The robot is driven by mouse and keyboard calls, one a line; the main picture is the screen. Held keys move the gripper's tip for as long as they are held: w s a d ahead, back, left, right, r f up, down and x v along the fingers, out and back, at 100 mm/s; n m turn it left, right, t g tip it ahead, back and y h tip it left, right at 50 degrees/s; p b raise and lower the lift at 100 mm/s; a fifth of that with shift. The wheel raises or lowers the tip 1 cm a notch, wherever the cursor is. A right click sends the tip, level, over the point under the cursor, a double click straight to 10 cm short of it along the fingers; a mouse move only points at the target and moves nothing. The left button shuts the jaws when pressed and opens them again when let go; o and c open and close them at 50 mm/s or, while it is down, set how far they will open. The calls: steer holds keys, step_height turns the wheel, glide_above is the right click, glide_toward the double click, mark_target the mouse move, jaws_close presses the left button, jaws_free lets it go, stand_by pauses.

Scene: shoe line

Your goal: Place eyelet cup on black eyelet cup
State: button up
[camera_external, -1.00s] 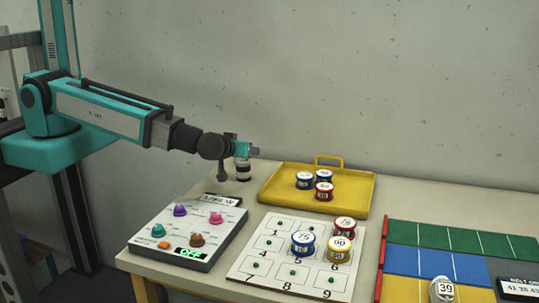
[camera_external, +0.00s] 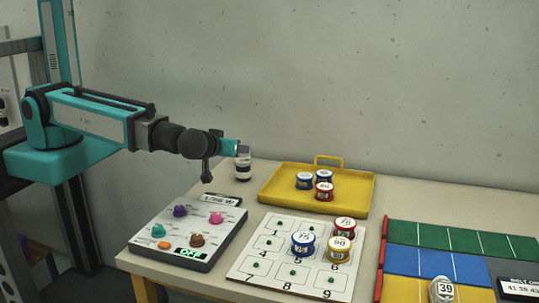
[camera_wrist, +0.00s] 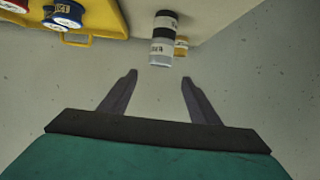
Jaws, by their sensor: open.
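A small upright stack (camera_external: 243,168) with dark and white bands stands at the back left of the table, left of the yellow tray. In the wrist view the banded stack (camera_wrist: 162,38) shows black and white bands with small labels that I cannot read surely; I cannot tell the eyelet cups apart by name. My gripper (camera_wrist: 159,77) is open and empty, with the stack just beyond the gap between its fingertips, apart from them. In the external view my gripper (camera_external: 238,147) is at the stack's upper end, and its fingers are hard to make out.
The yellow tray (camera_external: 270,205) holds blue and red tins. A numbered board (camera_external: 262,283) carries blue, yellow and red tins. A control panel (camera_external: 190,232) with coloured knobs stands at the front left. A small yellow object (camera_wrist: 181,46) is beside the stack. A wall closes the back.

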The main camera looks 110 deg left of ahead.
steer(key=shift+v, duration=1)
